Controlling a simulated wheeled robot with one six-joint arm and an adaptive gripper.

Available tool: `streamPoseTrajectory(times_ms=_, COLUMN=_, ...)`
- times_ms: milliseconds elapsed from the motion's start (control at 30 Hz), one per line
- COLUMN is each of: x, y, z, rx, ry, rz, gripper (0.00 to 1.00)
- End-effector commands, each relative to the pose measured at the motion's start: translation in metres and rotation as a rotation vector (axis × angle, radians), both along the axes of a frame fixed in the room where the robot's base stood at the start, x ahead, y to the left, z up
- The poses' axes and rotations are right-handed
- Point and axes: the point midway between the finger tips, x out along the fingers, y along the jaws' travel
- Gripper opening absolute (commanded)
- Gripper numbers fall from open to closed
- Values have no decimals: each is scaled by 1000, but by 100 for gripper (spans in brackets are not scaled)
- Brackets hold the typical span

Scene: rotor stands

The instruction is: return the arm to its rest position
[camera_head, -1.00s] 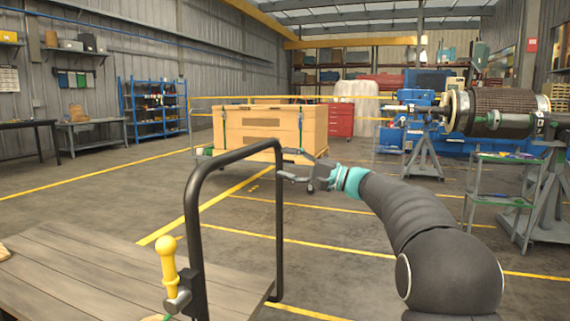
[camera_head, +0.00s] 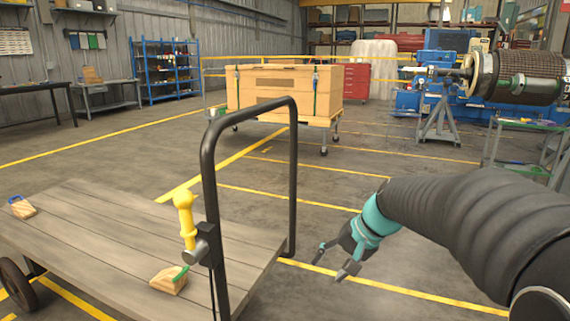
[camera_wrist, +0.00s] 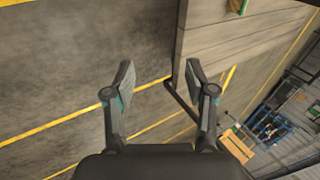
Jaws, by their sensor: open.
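My gripper (camera_head: 336,262) is open and empty in the head view, with its two dark fingers pointing down and left from a teal wrist. It hangs over the concrete floor, to the right of the cart's black handle. In the wrist view my gripper (camera_wrist: 160,82) shows its two fingers spread apart with only floor and the cart's edge beyond them. My arm comes in from the right side of the head view, bent and raised above the floor.
A flat wooden cart (camera_head: 105,240) with a black tube handle (camera_head: 208,180) stands at left. A wooden crate (camera_head: 275,92) stands behind. Floor between is clear.

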Motion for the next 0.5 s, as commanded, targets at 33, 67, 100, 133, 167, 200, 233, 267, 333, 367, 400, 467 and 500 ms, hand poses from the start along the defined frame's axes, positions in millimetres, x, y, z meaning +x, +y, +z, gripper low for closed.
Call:
streamPoseTrajectory(times_ms=33, x=-22, y=-6, z=-3, rx=-60, ry=-7, rz=18, gripper=56)
streamPoseTrajectory(times_ms=67, x=-34, y=-10, z=-5, rx=-96, ry=-10, rz=29, gripper=56)
streamPoseTrajectory(times_ms=100, x=-49, y=-15, z=-8, rx=-144, ry=-15, rz=46, gripper=56)
streamPoseTrajectory(times_ms=133, x=-61, y=-19, z=-11, rx=-178, ry=-20, rz=58, gripper=56)
streamPoseTrajectory(times_ms=167, x=-72, y=-23, z=-13, rx=-212, ry=-25, rz=71, gripper=56)
streamPoseTrajectory(times_ms=200, x=-86, y=-28, z=-15, rx=-256, ry=-32, rz=88, gripper=56)
streamPoseTrajectory(times_ms=233, x=-96, y=-32, z=-17, rx=-287, ry=-39, rz=99, gripper=56)
streamPoseTrajectory(times_ms=267, x=-106, y=-36, z=-18, rx=-317, ry=-46, rz=111, gripper=56)
streamPoseTrajectory(times_ms=333, x=-129, y=-44, z=-21, rx=-383, ry=-65, rz=138, gripper=56)
streamPoseTrajectory(times_ms=367, x=-138, y=-47, z=-22, rx=-409, ry=-74, rz=149, gripper=56)
streamPoseTrajectory(times_ms=400, x=-150, y=-51, z=-24, rx=-443, ry=-86, rz=163, gripper=56)
streamPoseTrajectory(times_ms=467, x=-167, y=-56, z=-25, rx=-489, ry=-107, rz=185, gripper=56)
streamPoseTrajectory(times_ms=500, x=-177, y=-58, z=-26, rx=-516, ry=-121, rz=197, gripper=56)
